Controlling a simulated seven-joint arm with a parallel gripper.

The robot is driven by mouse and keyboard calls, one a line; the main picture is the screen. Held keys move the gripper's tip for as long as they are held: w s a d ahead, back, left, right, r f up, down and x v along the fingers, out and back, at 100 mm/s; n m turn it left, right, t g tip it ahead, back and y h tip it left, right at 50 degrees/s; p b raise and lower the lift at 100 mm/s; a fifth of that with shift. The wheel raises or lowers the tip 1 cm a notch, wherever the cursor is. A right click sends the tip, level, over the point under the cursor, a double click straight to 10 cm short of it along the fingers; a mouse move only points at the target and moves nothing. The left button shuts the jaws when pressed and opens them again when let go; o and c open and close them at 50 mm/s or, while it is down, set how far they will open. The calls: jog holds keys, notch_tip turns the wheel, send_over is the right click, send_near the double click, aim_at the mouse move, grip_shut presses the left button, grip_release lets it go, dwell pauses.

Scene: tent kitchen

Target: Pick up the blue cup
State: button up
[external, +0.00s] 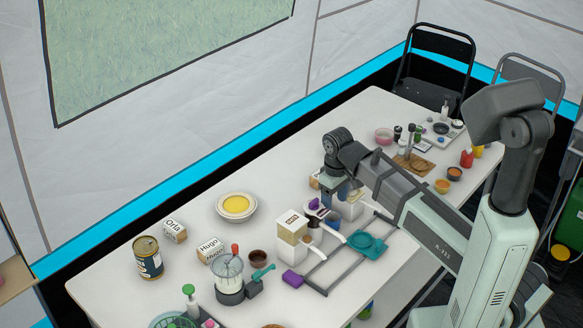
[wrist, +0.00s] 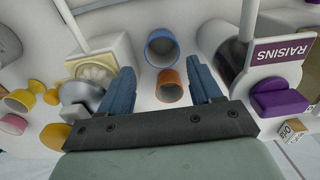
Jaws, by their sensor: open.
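The blue cup (wrist: 162,48) shows in the wrist view at the upper middle, with its round opening facing the camera. My gripper (wrist: 160,65) is open, and its two blue fingers point toward the cup from either side below it. Nothing is held between them. A small orange cup (wrist: 170,86) lies between the fingers in this view, just below the blue cup. In the external view my gripper (external: 342,188) is low over the middle of the table.
A raisins dispenser (wrist: 284,52) with a purple part stands right of the cups, and a white dispenser (wrist: 110,52) stands left. Yellow cups (wrist: 20,100) are at far left. On the white table (external: 330,130), a yellow bowl (external: 237,207) and blender (external: 229,280) stand left of my gripper.

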aim_at(333, 219)
jog(key=shift+s+f, duration=0.15)
jog(key=shift+f, duration=3.8)
jog(key=c, duration=0.8)
jog(key=shift+r, duration=0.15)
